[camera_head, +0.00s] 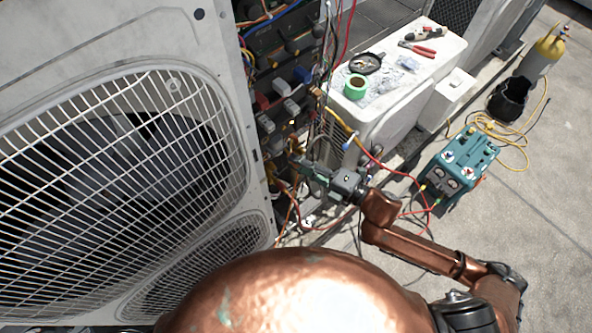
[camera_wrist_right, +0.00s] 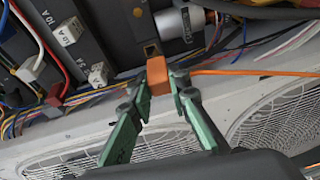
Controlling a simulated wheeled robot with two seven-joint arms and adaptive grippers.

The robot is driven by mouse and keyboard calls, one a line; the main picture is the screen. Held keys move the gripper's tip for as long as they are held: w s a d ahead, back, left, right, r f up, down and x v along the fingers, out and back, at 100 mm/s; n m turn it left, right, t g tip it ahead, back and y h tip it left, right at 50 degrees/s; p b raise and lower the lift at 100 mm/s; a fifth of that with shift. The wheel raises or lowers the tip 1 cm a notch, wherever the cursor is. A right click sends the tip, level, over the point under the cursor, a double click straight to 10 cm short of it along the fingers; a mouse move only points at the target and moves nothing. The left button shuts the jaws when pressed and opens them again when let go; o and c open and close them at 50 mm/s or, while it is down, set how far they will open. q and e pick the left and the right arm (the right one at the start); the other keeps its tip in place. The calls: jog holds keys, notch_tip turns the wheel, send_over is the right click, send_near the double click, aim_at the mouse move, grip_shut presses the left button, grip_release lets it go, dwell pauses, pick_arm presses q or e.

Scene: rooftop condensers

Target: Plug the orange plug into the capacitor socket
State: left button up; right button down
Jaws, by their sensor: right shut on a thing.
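The orange plug (camera_wrist_right: 157,76) is a small block held between the two green fingertips of my right gripper (camera_wrist_right: 160,82) in the right wrist view. An orange cable (camera_wrist_right: 260,72) runs off to the right behind the finger. A dark square socket (camera_wrist_right: 152,49) shows just above the plug, its opening still visible; I cannot tell the exact gap. In the head view my right gripper (camera_head: 304,168) reaches into the open wiring bay of the condenser, and the plug is too small to make out clearly. My left gripper is not in view.
A silver cylinder (camera_wrist_right: 178,24) is right of the socket. White-labelled plugs (camera_wrist_right: 68,31) and loose wires crowd the left. The large fan grille (camera_head: 120,160) stands left of the bay. A teal manifold case (camera_head: 458,165) and a white unit with tools (camera_head: 440,65) stand right.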

aim_at(262, 143)
jog(key=shift+n+g+y, duration=0.4)
jog(key=shift+n+y, duration=0.4)
jog(key=shift+y, duration=0.1)
jog(key=shift+b+x, duration=1.5)
jog(key=shift+x, duration=1.25)
jog(key=shift+s+r, duration=0.1)
jog(key=shift+r, duration=0.05)
jog(key=shift+p, duration=0.3)
jog(key=shift+w+a, duration=0.5)
jog(key=shift+w, duration=0.2)
jog(key=shift+w+a, duration=0.45)
jog(key=shift+w, duration=0.25)
jog(key=c, duration=1.8)
grip_release()
jog(key=shift+o, duration=0.3)
jog(key=shift+d, duration=0.1)
